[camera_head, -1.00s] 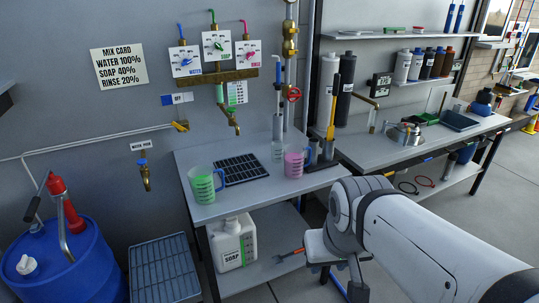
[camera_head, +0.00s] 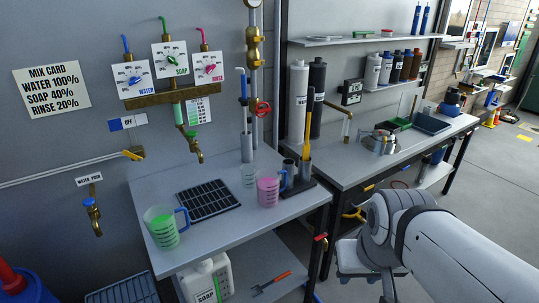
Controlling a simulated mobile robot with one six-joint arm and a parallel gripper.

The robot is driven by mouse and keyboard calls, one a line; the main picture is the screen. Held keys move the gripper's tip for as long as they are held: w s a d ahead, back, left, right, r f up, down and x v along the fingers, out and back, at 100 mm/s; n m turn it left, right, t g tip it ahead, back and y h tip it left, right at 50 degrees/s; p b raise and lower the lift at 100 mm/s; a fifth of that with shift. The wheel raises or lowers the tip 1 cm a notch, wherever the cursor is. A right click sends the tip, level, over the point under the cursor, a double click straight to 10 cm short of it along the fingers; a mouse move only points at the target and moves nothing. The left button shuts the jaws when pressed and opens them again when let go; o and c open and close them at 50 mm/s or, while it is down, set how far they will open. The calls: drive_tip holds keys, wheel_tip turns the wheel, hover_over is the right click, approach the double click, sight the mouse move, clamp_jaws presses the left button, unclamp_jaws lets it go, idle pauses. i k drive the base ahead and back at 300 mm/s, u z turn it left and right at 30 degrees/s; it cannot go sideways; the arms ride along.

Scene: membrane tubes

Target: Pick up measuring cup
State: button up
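One measuring cup with green liquid (camera_head: 161,229) stands upright near the left front edge of the table, its blue handle toward the right. A second measuring cup with pink liquid (camera_head: 268,189) stands farther right, near the black holder. A clear, empty-looking vessel (camera_head: 248,176) stands just behind the pink one. I cannot tell from the view which cup is meant. My white arm fills the lower right, and no gripper fingers can be made out; the cups stand apart from the arm.
A black drain grid (camera_head: 208,200) lies between the cups. Brass taps (camera_head: 198,155) hang above the table (camera_head: 235,232). A soap jug (camera_head: 207,281) and a red-handled tool (camera_head: 271,284) are on the lower shelf. A sink counter (camera_head: 345,167) stands to the right.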

sight(248, 177)
drive_tip(key=z, duration=0.1)
drive_tip(key=i, duration=1.55)
drive_tip(key=u, duration=0.2)
